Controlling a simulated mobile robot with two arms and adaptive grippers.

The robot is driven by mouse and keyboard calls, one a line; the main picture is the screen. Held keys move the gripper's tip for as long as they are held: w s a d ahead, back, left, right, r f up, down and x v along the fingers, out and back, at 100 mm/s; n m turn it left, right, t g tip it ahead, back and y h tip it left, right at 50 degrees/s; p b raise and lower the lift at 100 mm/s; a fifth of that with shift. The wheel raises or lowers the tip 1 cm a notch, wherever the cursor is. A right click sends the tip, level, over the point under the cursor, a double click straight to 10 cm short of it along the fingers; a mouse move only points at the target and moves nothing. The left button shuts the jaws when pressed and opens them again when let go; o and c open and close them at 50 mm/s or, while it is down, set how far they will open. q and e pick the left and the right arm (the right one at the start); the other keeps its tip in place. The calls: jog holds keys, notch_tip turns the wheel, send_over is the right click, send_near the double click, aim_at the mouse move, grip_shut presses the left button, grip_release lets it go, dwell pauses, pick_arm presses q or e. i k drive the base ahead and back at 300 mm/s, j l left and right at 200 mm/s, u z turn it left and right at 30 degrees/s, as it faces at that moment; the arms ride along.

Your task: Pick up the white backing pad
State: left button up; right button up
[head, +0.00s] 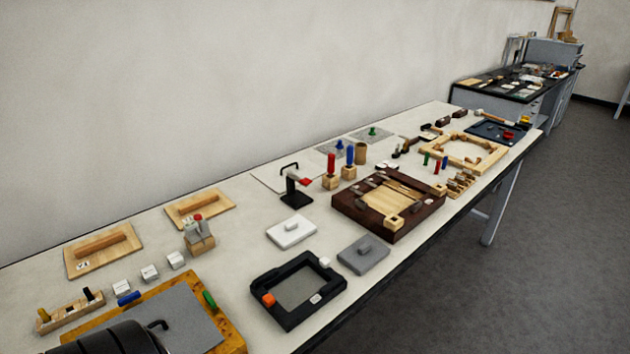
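A white pad (291,232) with a small raised grip on top lies flat on the long pale worktable (235,260), near the middle of the view. It looks like the white backing pad, and nothing covers it. A similar grey pad (363,255) with a grip lies to its right and nearer the table's front edge. A dark rounded part at the bottom left seems to be mine. I cannot make out the fingertips of either gripper.
A black frame (268,308) lies just in front of the white pad. A black stand (296,192) with a red part is behind it. A dark wooden tray (418,224) is to the right. Wooden boards (99,250) lie at the left. Bare tabletop surrounds the pad.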

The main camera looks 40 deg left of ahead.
aim_at(286, 234)
jog(key=u, duration=1.5)
jog(key=l+u, duration=0.2)
jog(key=u, duration=0.4)
